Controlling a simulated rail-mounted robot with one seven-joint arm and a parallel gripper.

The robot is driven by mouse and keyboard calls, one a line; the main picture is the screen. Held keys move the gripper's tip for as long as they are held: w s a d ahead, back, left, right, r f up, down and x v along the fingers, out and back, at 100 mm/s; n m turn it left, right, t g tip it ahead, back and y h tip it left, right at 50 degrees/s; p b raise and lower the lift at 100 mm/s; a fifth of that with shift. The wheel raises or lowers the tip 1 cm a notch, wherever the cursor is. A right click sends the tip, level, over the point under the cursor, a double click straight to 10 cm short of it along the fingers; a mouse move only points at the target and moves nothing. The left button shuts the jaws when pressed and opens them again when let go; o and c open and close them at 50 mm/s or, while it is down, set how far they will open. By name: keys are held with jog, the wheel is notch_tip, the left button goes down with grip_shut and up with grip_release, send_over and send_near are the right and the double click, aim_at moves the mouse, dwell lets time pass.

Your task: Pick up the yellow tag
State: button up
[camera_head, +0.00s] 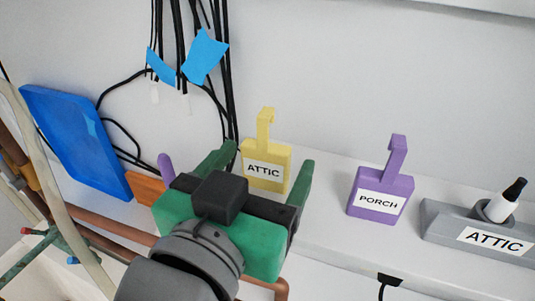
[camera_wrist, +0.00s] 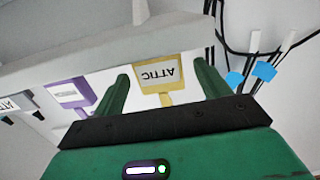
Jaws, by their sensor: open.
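The yellow tag (camera_head: 265,158) has a hooked stem and a white label reading ATTIC. It stands upright on the white ledge against the wall. In the wrist view the yellow tag (camera_wrist: 159,75) appears upside down between the two green fingers. My gripper (camera_head: 268,162) is open, with one finger on each side of the tag in the picture. In the wrist view my gripper (camera_wrist: 160,80) shows a gap on both sides of the tag, and I see no contact. The tag's lower part is partly hidden by my gripper in the head view.
A purple tag (camera_head: 380,195) labelled PORCH stands to the right. Beyond it is a grey holder (camera_head: 450,228) labelled ATTIC with a white-and-black marker-like item (camera_head: 506,200). A blue panel (camera_head: 70,135), an orange block (camera_head: 146,188), black cables (camera_head: 181,50) and copper pipes (camera_head: 105,229) are left.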

jog(key=shift+x, duration=0.85)
jog(key=c, duration=1)
jog(key=shift+c, duration=0.2)
